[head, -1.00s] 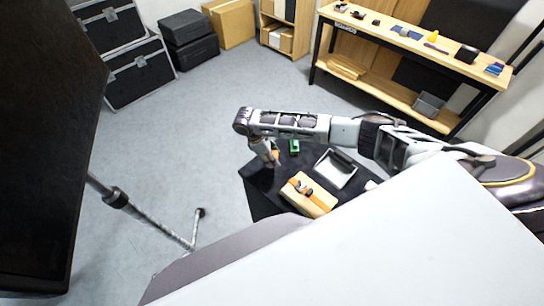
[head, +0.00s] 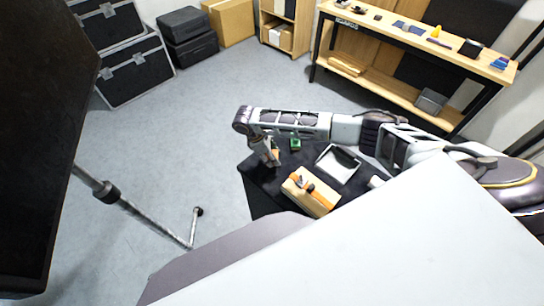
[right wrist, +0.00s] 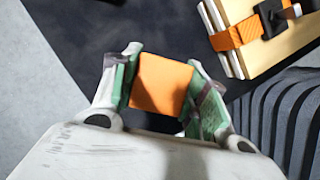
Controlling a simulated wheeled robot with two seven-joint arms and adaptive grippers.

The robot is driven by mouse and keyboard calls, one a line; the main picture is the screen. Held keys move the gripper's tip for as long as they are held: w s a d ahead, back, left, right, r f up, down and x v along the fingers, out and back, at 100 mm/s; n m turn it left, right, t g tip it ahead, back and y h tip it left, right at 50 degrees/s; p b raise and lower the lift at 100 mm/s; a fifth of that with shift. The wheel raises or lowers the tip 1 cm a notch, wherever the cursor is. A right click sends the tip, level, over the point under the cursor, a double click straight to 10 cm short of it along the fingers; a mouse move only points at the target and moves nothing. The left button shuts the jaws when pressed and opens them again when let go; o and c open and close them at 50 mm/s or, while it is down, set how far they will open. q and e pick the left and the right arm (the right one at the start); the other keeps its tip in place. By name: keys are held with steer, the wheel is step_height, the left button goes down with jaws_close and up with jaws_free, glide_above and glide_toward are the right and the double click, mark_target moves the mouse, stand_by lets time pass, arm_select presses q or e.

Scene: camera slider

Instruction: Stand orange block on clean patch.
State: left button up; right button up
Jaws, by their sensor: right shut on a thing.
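My right gripper (head: 270,160) hangs over the left part of a small dark-topped table (head: 259,182). In the right wrist view its two green-padded fingers (right wrist: 162,84) are shut on the orange block (right wrist: 161,83), one on each side. The block's flat, square-looking face points at the wrist camera. Only a small bit of the block shows in the head view (head: 276,154). I cannot tell whether the block's underside touches the dark surface (right wrist: 90,30). No clean patch can be made out clearly. My left gripper is not in view.
A wooden box-like thing with an orange strap (head: 322,200) lies right of the gripper; it also shows in the right wrist view (right wrist: 245,35). A grey-white tray (head: 340,165) and a small green thing (head: 295,145) are on the table. A workbench (head: 400,32) stands behind.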

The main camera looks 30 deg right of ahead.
steer(key=shift+f, duration=0.35)
steer(key=shift+f+b, duration=0.35)
steer(key=shift+f, duration=0.6)
steer(key=shift+f, duration=0.35)
steer(key=o, duration=1.1)
steer(key=shift+r, duration=0.1)
steer(key=shift+r+p, duration=1.4)
steer(key=shift+p, duration=0.55)
